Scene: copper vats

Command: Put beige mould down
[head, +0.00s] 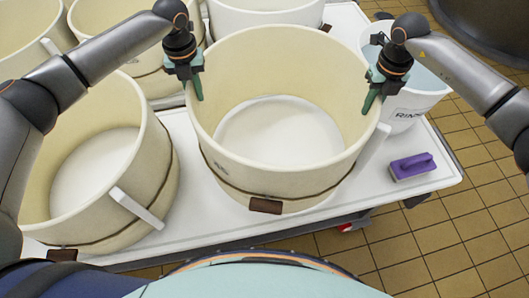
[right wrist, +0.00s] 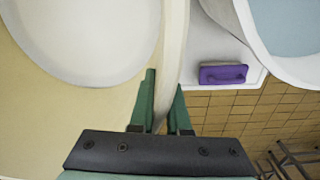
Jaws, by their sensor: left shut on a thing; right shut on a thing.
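The beige mould (head: 275,180), a wide round tub with a white bottom, a dark band and a brown tag low on its front, is upright at the middle of the head view. My left gripper (head: 196,88) is shut on its left rim. My right gripper (head: 371,98) is shut on its right rim. In the right wrist view, the green fingers (right wrist: 160,105) stand on either side of the mould's wall (right wrist: 172,50). The mould is over the white table (head: 200,215), near its front edge. I cannot tell whether its underside touches the table.
Another beige mould (head: 145,185) stands close on the left, with more moulds behind. A white rinse bucket (head: 410,108) stands close on the right. A purple brush (head: 412,166) lies at the table's right end. Tiled floor (head: 430,245) lies beyond the front edge.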

